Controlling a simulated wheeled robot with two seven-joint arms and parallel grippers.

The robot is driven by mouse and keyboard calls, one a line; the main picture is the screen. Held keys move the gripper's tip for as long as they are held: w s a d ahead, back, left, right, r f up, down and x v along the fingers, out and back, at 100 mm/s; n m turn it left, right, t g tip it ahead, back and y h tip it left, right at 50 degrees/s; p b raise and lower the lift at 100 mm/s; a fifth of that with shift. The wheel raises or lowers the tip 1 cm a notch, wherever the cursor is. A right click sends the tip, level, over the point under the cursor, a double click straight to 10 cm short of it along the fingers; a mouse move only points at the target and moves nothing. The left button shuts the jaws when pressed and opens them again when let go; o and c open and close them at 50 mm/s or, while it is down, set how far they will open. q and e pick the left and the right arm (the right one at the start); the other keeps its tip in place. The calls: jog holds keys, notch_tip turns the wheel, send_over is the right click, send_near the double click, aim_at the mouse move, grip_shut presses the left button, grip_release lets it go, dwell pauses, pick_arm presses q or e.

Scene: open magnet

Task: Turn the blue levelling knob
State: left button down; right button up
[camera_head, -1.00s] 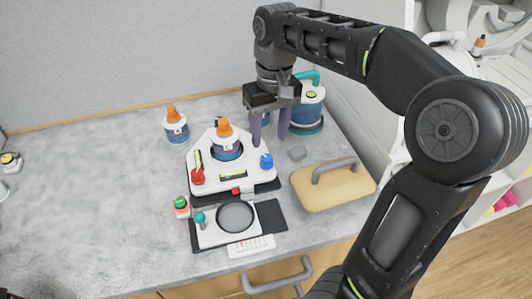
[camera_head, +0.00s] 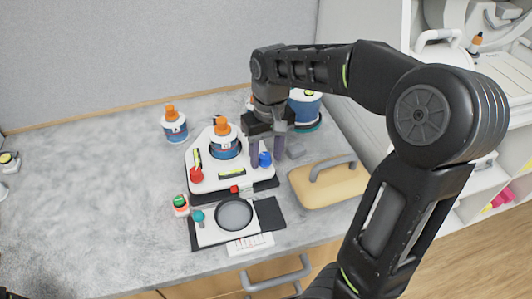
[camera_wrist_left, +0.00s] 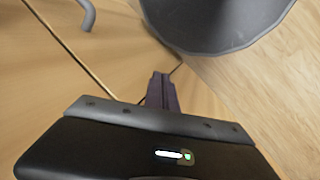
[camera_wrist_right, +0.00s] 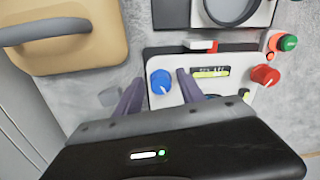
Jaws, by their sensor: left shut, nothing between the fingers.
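The blue levelling knob (camera_head: 265,159) stands on the front right corner of a white levelling plate (camera_head: 215,181). In the right wrist view the blue knob (camera_wrist_right: 161,82) shows between the two fingers, a little beyond their tips. My right gripper (camera_head: 267,160) is open, pointing down, with its fingers just behind the knob in the head view; I cannot tell whether they touch it. It also shows in the right wrist view (camera_wrist_right: 160,80). My left gripper (camera_wrist_left: 162,78) is shut and empty, away from the plate, over the wooden cabinet front. It is not seen in the head view.
A red knob (camera_head: 196,175) and an orange-capped bottle (camera_head: 223,142) are on the plate. Another orange-capped bottle (camera_head: 174,125) stands behind left. A yellow block with a grey handle (camera_head: 327,184) lies right.

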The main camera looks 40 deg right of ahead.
grip_shut()
jog(key=shift+m, duration=0.4)
dwell(0.4)
jog(key=m, duration=0.2)
jog(key=shift+m+p, duration=0.3)
jog(key=m, duration=0.3)
jog(key=shift+w+a+m, duration=0.1)
jog(key=shift+m, duration=0.2)
jog(key=m, duration=0.6)
jog(key=shift+w+a, duration=0.1)
jog(key=shift+o, duration=0.6)
grip_release()
